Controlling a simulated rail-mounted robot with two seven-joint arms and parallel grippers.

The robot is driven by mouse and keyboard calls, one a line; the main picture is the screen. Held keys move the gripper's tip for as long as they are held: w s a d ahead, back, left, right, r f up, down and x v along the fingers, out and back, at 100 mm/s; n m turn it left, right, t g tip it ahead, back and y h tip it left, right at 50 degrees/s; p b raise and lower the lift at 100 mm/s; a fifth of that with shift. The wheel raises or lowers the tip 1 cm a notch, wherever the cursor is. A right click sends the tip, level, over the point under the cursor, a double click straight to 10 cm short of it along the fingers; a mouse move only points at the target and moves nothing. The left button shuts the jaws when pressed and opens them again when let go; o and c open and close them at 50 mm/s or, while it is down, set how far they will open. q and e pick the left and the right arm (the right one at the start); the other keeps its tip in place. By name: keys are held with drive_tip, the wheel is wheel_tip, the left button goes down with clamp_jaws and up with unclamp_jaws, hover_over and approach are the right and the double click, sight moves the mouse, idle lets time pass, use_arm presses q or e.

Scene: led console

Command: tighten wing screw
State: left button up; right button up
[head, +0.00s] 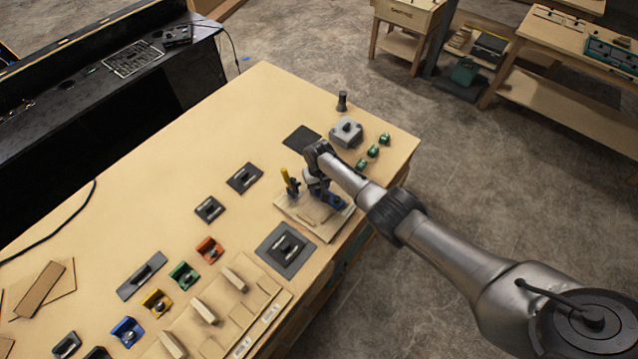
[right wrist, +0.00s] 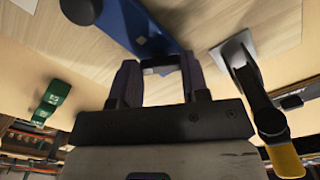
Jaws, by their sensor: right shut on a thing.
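A wooden board (head: 318,222) lies near the table's right edge and carries a blue clamp-like part (head: 333,202) and a yellow-handled clamp (head: 287,180). My right gripper (head: 320,192) reaches down over this board from the right. In the right wrist view the fingers of my right gripper (right wrist: 160,75) are closed in on a small dark piece, the wing screw (right wrist: 160,64), at the near end of the blue part (right wrist: 143,28). The fingers hide most of the screw. The yellow handle (right wrist: 285,160) stands to the right of the fingers. My left gripper is in neither view.
A grey box (head: 346,134), several green pieces (head: 373,151) and a dark cylinder (head: 342,101) stand beyond the board. A grey plate (head: 286,248) and coloured holders (head: 184,274) lie to the left. The table's upper left part is clear.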

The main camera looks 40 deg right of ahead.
drive_tip(key=shift+w+r+m, duration=0.15)
drive_tip(key=shift+r+m, duration=0.05)
drive_tip(key=shift+m, duration=0.5)
drive_tip(key=o, duration=0.7)
drive_tip(key=shift+o, duration=1.2)
drive_tip(key=shift+f, duration=0.15)
